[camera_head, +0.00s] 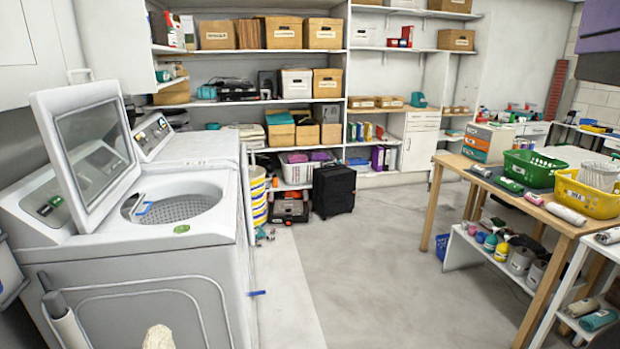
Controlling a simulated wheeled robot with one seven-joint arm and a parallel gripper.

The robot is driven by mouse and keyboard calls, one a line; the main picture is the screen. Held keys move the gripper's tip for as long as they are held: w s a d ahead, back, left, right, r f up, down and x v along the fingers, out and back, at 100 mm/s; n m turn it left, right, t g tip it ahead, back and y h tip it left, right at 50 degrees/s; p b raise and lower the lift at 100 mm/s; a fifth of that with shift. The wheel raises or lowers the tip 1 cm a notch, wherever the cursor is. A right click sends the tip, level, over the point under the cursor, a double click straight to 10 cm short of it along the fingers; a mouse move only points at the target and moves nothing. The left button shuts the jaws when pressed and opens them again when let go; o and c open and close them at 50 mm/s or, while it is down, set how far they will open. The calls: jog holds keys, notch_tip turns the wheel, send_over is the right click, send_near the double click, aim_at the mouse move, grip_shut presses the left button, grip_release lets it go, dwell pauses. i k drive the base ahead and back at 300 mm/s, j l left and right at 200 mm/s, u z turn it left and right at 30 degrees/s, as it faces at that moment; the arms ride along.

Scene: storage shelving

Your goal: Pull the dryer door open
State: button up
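Two white machines stand side by side on the left. The nearer machine (190,262) has its top lid (95,140) raised, showing a perforated drum (185,208). Just behind it is a second white machine (195,147) with a raised control panel (152,134), its top closed. I cannot tell for sure which one is the dryer. A small blue piece (257,293) sticks out from the nearer machine's front. My gripper is not in view.
Grey floor (350,260) is open between the machines and a wooden table (480,180) with baskets on the right. Stacked yellow-and-white containers (257,195) stand beside the far machine. A black suitcase (333,190) stands before the back shelves.

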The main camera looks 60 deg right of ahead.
aim_at(245, 170)
jog(key=i+l+z, duration=0.15)
jog(key=l, duration=0.45)
jog(key=i+l+z, duration=0.15)
jog(key=i+l, duration=0.25)
jog(key=l, duration=0.15)
jog(key=i+l+z, duration=0.15)
jog(key=i+l, duration=0.15)
jog(key=l, duration=0.25)
jog(key=i+l+z, duration=0.2)
jog(key=i+l, duration=0.15)
jog(key=l, duration=0.15)
jog(key=i+l, duration=0.55)
jog(key=l, duration=0.25)
jog(key=i+l, duration=0.3)
jog(key=i+l+u, duration=0.2)
jog(key=i+l, duration=0.3)
